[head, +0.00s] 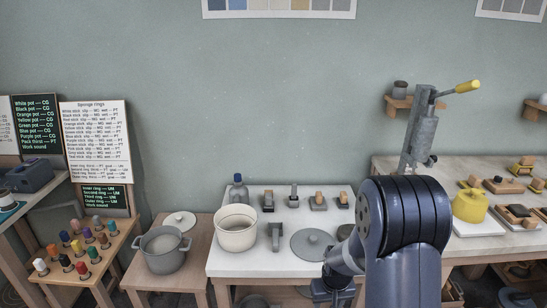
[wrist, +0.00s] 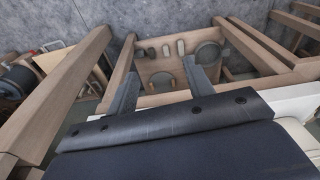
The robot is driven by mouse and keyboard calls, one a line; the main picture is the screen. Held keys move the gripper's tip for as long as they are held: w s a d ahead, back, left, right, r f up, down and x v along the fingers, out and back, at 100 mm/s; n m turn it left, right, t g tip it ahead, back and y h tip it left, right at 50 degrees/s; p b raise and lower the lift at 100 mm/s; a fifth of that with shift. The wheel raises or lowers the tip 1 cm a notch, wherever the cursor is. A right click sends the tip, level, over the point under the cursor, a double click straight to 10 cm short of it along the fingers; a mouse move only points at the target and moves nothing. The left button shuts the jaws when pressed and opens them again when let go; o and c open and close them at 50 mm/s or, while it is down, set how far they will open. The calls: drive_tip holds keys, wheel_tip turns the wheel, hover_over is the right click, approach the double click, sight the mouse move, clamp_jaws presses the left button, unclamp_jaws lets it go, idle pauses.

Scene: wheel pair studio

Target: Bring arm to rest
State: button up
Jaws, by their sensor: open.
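My arm rises as a dark, thick link at the lower right of the head view, in front of the white-topped table (head: 225,262). In the wrist view my gripper (wrist: 160,72) is open, with its two grey fingers apart and nothing seen between them. Beyond the fingers are wooden legs and a wooden panel (wrist: 152,72) with several small items. In the head view the arm's lower end is partly cut off by the bottom edge, and the fingers are not clear there.
The white table holds a cream pot (head: 236,236), a dark bottle (head: 238,190), a round grey lid (head: 312,244) and several small blocks. A grey pot (head: 163,254) stands on a low wooden table at left. A yellow kettle-like object (head: 469,205) stands on the right bench.

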drive_tip(key=shift+s+f+p, duration=0.2)
drive_tip(key=shift+f+p, duration=0.05)
drive_tip(key=shift+f, duration=0.3)
drive_tip(key=shift+s+f+p, duration=0.2)
drive_tip(key=shift+f+p, duration=0.05)
drive_tip(key=shift+f, duration=0.25)
